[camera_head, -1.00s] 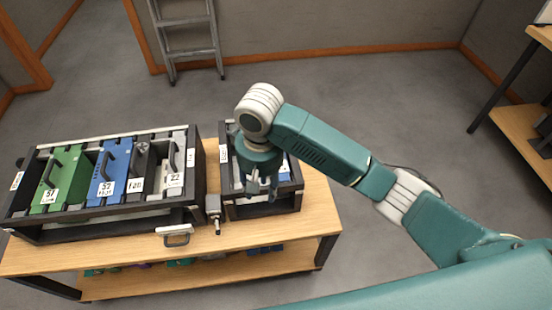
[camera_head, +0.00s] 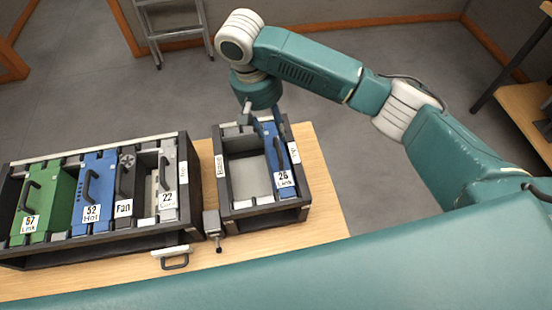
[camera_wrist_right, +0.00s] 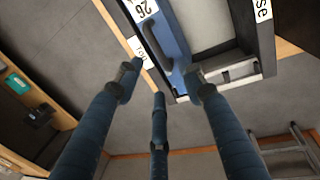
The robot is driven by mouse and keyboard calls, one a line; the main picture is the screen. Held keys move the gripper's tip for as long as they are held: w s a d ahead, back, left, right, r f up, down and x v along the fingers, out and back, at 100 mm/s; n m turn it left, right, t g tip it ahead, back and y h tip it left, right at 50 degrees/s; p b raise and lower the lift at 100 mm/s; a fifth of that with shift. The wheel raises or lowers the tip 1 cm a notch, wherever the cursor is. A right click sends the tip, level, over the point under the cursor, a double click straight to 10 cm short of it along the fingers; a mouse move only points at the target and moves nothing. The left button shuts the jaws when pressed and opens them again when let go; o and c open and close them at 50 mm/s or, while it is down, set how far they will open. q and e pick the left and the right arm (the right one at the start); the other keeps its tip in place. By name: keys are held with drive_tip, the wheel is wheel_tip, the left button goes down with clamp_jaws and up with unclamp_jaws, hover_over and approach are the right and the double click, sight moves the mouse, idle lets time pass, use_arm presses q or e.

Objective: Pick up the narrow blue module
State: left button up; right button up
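The narrow blue module (camera_head: 279,163), labelled 26, sits upright at the right side of the small dark rack (camera_head: 305,205). Its blue body and dark handle also show in the wrist view (camera_wrist_right: 177,38). A wider blue module (camera_head: 97,190), labelled 52, sits in the larger rack (camera_head: 190,165) on the left. My right gripper (camera_head: 265,116) is over the far end of the small rack. In the wrist view its fingers (camera_wrist_right: 161,84) are spread with nothing between them, near the module's far end. My left gripper is not in view.
The larger rack also holds a green module (camera_head: 50,205), a black Fan module (camera_head: 125,185) and a grey module (camera_head: 167,185). The small rack's left bay is empty. A latch-like part (camera_head: 212,226) stands between the racks on the wooden table (camera_head: 310,240). A ladder (camera_head: 175,25) stands behind.

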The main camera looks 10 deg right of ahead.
sight(279, 145)
drive_tip(key=f, duration=0.2)
drive_tip(key=d+f, duration=0.1)
drive_tip(key=shift+s, duration=0.4)
drive_tip(key=shift+f, duration=0.3)
drive_tip(key=f, duration=0.1)
drive_tip(key=f+p, duration=0.1)
drive_tip(key=f, duration=0.2)
drive_tip(key=shift+s+d+f+p, duration=0.1)
drive_tip(key=shift+d+f+p, duration=0.1)
drive_tip(key=shift+d+p, duration=0.2)
drive_tip(key=shift+f, duration=0.25)
drive_tip(key=shift+c, duration=0.7)
clamp_jaws()
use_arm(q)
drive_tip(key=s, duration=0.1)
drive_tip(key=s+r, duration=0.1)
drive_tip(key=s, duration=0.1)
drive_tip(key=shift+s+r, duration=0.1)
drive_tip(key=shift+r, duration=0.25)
